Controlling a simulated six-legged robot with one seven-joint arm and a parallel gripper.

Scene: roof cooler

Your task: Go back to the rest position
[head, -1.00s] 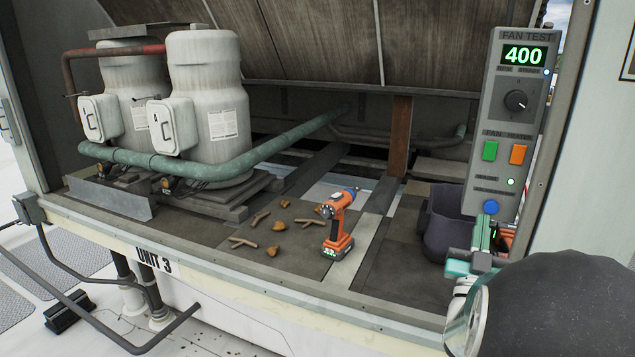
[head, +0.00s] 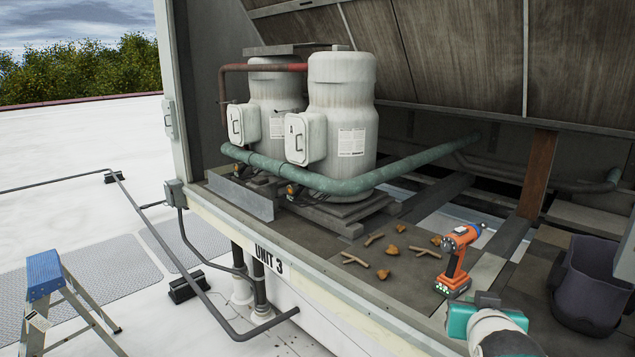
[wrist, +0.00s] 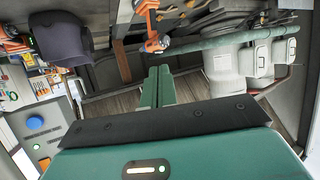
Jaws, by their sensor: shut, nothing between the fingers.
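My gripper (head: 483,308) shows at the lower right of the head view, in front of the deck edge. In the wrist view its two green fingers (wrist: 158,88) lie together, shut, with nothing between them. It is apart from the orange drill (head: 458,259), which stands upright on the unit deck just behind it. The drill also shows in the wrist view (wrist: 155,42), beyond the fingertips.
A dark bucket (head: 590,285) stands on the deck at the right. Twigs and leaves (head: 385,262) lie left of the drill. Two white compressors (head: 342,115) and a green pipe (head: 420,170) fill the back. A blue-topped stepladder (head: 45,275) stands on the roof at lower left.

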